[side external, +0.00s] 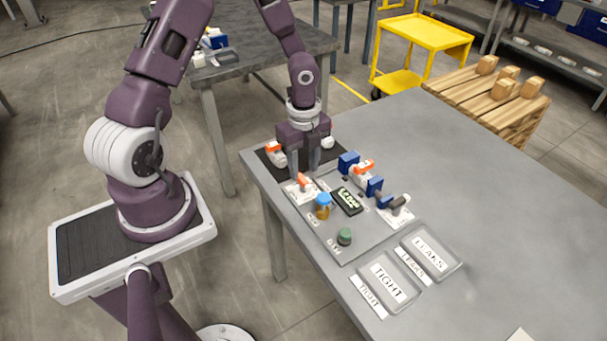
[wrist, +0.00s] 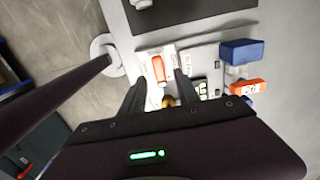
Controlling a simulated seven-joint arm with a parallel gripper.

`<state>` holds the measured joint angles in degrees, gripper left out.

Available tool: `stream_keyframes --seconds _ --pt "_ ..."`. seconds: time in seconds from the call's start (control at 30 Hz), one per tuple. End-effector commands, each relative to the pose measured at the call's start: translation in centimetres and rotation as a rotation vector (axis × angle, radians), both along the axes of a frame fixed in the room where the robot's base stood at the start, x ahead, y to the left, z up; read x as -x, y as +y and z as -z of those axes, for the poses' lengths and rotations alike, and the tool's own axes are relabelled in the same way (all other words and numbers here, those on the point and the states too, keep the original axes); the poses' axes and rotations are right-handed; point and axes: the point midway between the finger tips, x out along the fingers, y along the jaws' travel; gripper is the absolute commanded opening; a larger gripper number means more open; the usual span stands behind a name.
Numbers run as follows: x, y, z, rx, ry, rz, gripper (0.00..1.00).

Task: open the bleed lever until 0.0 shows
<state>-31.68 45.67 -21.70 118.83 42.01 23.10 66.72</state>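An orange lever (side external: 304,181) sits on a white block on the grey panel; its label is too small to read, so I cannot be sure it is the bleed lever. It also shows in the wrist view (wrist: 158,68), ahead of and between my fingers. My gripper (side external: 304,174) points down just behind it, its fingers apart and empty; contact cannot be told. The wrist view shows the gap between the fingers (wrist: 160,84). A black display (side external: 347,201) has green digits that I cannot read with certainty. It is partly hidden by my gripper in the wrist view (wrist: 203,88).
Other orange handles are at the back left (side external: 274,147) and by the blue blocks (side external: 364,166). A blue-capped amber jar (side external: 323,206) and a green knob (side external: 344,237) stand close by. Trays marked TIGHT (side external: 374,303) and LEAKS (side external: 455,266) lie in front.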

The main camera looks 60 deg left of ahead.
Motion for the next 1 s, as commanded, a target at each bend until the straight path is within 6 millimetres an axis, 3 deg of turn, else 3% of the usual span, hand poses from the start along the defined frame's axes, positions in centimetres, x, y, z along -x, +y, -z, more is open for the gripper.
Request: stream_keyframes --seconds 0.2,0.47,0.67,1.0 --pt "0.1 0.0 3.0 -0.001 0.002 -0.001 0.38" --pt "0.0 0.0 3.3 -0.001 0.001 -0.003 0.38" --pt "0.0 0.0 3.3 -0.002 0.001 -0.004 0.01" --pt "0.0 0.0 3.3 -0.002 0.001 -0.022 0.0"
